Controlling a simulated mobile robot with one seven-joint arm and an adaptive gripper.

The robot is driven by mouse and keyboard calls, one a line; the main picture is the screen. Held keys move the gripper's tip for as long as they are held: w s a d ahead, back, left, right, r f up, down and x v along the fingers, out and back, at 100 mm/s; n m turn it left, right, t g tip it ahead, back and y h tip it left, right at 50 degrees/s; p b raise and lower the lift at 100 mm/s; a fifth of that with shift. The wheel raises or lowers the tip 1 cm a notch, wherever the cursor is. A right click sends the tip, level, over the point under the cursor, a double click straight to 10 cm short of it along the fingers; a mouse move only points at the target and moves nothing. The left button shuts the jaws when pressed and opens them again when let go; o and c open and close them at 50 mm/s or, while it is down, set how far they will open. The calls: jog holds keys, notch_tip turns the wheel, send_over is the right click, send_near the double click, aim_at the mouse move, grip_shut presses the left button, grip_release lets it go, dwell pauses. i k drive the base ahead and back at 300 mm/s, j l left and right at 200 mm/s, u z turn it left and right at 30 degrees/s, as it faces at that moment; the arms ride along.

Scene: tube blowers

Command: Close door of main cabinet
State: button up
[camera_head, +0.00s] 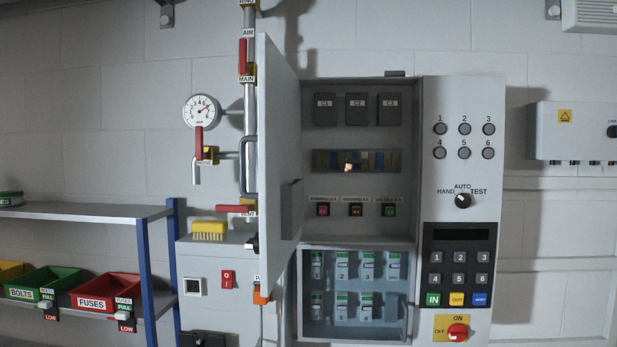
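The main cabinet (411,200) hangs on the wall in the middle of the view. Its door (278,140) is hinged on the left and stands wide open, swung out toward me and seen nearly edge-on. A grey bar handle (249,166) shows on the door's left-hand face.
A control panel (462,115) with buttons, a knob and a keypad adjoins the cabinet's right side. Left are a pipe with red valve levers, a gauge (202,110), a shelf (82,211) and red bin (104,291). A lower compartment (355,293) holds several breakers.

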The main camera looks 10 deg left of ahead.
aim_at(280, 195)
jog(key=i+j, duration=0.1)
jog(key=j, duration=0.65)
jog(key=i+j, duration=0.1)
jog(key=j, duration=1.4)
jog(key=i+l+z, duration=0.15)
jog(key=l+u, duration=0.25)
jog(key=j+z, duration=0.15)
jog(key=j, duration=0.3)
jog(key=k, duration=0.05)
